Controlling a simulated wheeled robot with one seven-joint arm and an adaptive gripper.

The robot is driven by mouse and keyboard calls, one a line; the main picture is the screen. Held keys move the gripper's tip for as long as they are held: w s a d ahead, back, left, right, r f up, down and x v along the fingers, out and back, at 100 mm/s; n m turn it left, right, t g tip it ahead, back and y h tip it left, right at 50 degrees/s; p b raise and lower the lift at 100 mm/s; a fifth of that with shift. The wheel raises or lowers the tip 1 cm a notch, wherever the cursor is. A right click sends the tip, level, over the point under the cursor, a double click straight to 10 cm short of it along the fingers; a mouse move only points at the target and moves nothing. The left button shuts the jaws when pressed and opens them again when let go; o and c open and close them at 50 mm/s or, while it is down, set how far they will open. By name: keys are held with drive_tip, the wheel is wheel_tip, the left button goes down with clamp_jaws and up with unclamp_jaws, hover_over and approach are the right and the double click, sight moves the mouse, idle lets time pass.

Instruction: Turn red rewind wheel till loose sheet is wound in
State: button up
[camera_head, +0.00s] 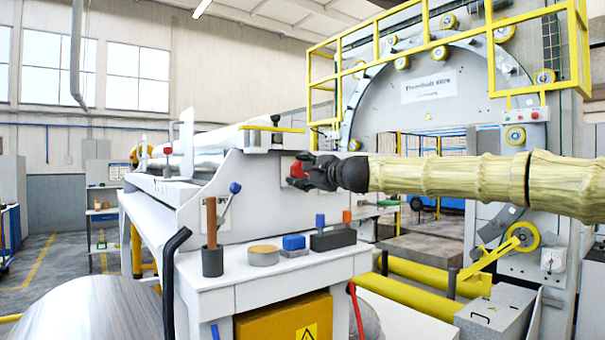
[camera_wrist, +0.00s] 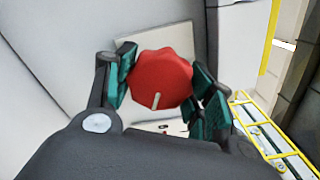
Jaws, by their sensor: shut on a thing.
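The red rewind wheel (camera_wrist: 160,80) is a lobed knob with a pale pointer line, mounted on a light plate (camera_wrist: 180,40) on the machine's side. In the wrist view the pointer line aims down, slightly left. A shiny roll of sheet (camera_head: 187,140) lies along the top of the machine. I cannot make out a loose sheet end.
A blue-knobbed lever (camera_head: 235,188) stands left of my gripper. A large ring machine with yellow railings (camera_head: 450,50) stands behind.

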idle(0.4)
drive_tip(key=o, duration=1.1)
drive_tip(key=shift+w+a, duration=0.1)
drive_tip(key=shift+a, duration=0.1)
drive_tip(key=shift+c, duration=0.2)
drive_tip(key=shift+d, duration=0.25)
drive_tip(key=v, duration=1.2)
